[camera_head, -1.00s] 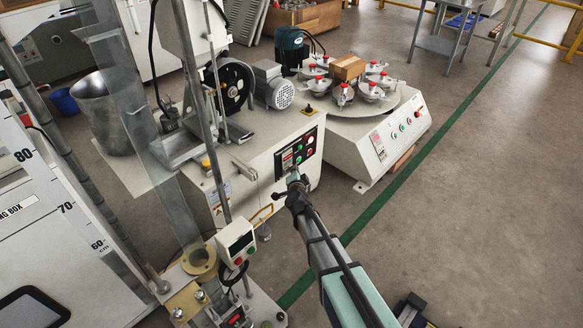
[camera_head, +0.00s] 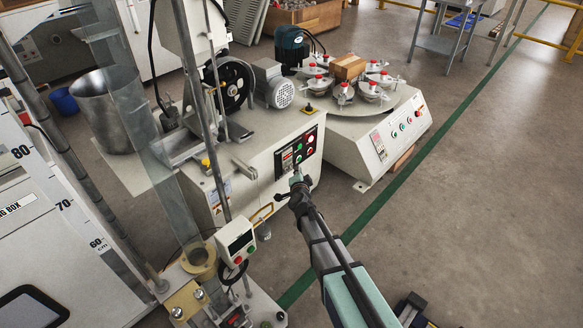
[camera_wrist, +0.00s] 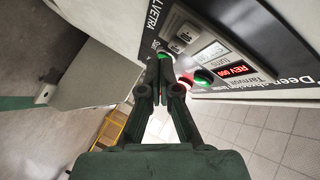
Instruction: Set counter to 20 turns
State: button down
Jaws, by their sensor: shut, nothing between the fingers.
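The control panel (camera_head: 299,151) is a black plate on the front of a pale grey machine, with small displays and coloured buttons. In the wrist view the panel (camera_wrist: 262,38) lies tilted. It carries a red-lit display (camera_wrist: 232,70) reading "REV 000" and a pale counter window (camera_wrist: 208,54) beside it, whose digits I cannot read surely. A green button (camera_wrist: 203,78) and a red button (camera_wrist: 186,81) sit below. My gripper (camera_head: 296,176) is shut and empty just in front of the panel's lower edge. In the wrist view my gripper (camera_wrist: 159,62) hides part of the buttons; contact is unclear.
A hand-held-size control box (camera_head: 237,246) stands on a post at the lower left. A round-table machine (camera_head: 385,125) stands beyond the panel machine. A clear upright tube (camera_head: 150,140) rises at the left. The floor (camera_head: 480,210) to the right is open.

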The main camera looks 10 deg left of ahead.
jog(key=s+d+b, duration=0.1)
jog(key=d, duration=0.1)
jog(key=s+d+b, duration=0.2)
dwell(0.6)
jog(key=shift+d, duration=0.15)
dwell(1.6)
